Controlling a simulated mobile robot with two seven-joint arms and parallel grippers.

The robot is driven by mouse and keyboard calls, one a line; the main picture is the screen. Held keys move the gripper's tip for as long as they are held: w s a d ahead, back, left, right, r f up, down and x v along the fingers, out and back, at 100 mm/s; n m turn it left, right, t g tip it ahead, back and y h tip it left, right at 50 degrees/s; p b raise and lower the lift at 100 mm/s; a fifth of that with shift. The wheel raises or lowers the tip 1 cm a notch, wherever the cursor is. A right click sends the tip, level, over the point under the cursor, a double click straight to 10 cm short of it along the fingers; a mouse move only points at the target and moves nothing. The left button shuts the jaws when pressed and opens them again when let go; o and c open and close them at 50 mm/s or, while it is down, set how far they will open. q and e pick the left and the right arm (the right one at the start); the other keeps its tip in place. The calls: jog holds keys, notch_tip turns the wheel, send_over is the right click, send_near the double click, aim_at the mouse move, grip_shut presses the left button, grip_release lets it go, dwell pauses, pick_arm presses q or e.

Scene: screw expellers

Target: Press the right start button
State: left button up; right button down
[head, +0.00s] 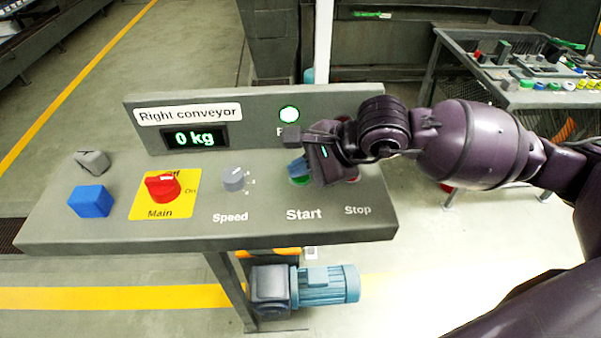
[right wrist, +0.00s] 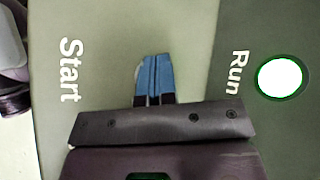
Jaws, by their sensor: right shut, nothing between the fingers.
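The Right conveyor panel (head: 130,226) stands in front of me in the head view. Its green start button (head: 301,181) shows only as a sliver above the word Start, mostly covered by my right gripper. My right gripper (head: 297,168) is over the button, with its blue fingertips pointing down at it. In the right wrist view the blue fingers (right wrist: 154,74) are closed together and hold nothing. They hide nearly all of the button there, so I cannot tell whether they touch it. The run lamp (head: 289,114) glows green, and it also shows lit in the right wrist view (right wrist: 280,77). My left gripper is not in view.
The display (head: 195,138) reads 0 kg. A red main switch (head: 162,186), a grey speed knob (head: 233,179) and a blue cube (head: 91,201) are on the panel's left and middle. The stop button is mostly hidden behind my gripper. Another control table (head: 520,97) stands at the back right.

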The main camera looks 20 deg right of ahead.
aim_at(301, 179)
jog(key=shift+r+p, duration=0.35)
jog(key=shift+r, duration=0.25)
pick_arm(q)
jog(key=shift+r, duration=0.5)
pick_arm(e)
jog(key=shift+r, duration=0.2)
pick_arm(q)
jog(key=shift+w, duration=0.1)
pick_arm(e)
jog(key=shift+r+p, duration=0.55)
jog(key=shift+r, duration=0.4)
jog(key=shift+r+p, duration=0.75)
jog(key=shift+r, duration=0.9)
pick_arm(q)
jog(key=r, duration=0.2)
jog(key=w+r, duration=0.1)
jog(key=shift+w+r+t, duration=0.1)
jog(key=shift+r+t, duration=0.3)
pick_arm(e)
jog(key=shift+f, duration=0.1)
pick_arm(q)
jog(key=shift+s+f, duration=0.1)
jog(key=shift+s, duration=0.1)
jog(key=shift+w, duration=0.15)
